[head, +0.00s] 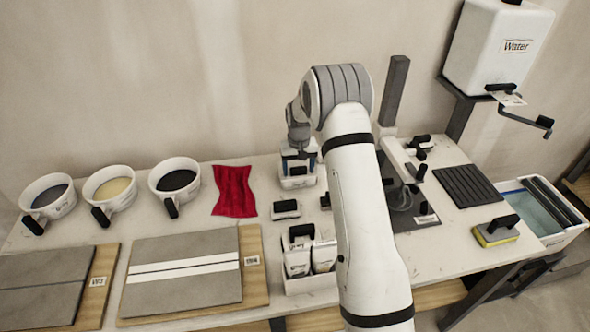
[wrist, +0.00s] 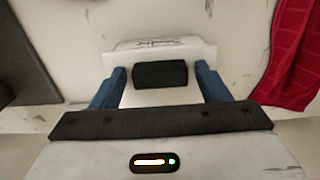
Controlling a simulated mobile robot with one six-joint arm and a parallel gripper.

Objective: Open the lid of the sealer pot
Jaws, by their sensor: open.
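A small white pot (head: 297,183), which I take to be the sealer pot, stands at the back of the bench. In the wrist view its white top (wrist: 140,97) carries a black block handle (wrist: 160,74); the writing on its label is too small to read. My gripper (head: 300,165) is over the pot, pointing down. In the wrist view my gripper (wrist: 161,82) is open, its blue fingers on either side of the handle with gaps between. I cannot tell how high the fingertips are. The lid looks closed, though my gripper hides part of it.
A red cloth (head: 235,190) lies left of the pot. A small black-topped block (head: 285,209) and a white caddy with packets (head: 312,284) are in front. Several mugs (head: 178,180) stand at the left. A dark post (head: 394,90) rises at the right.

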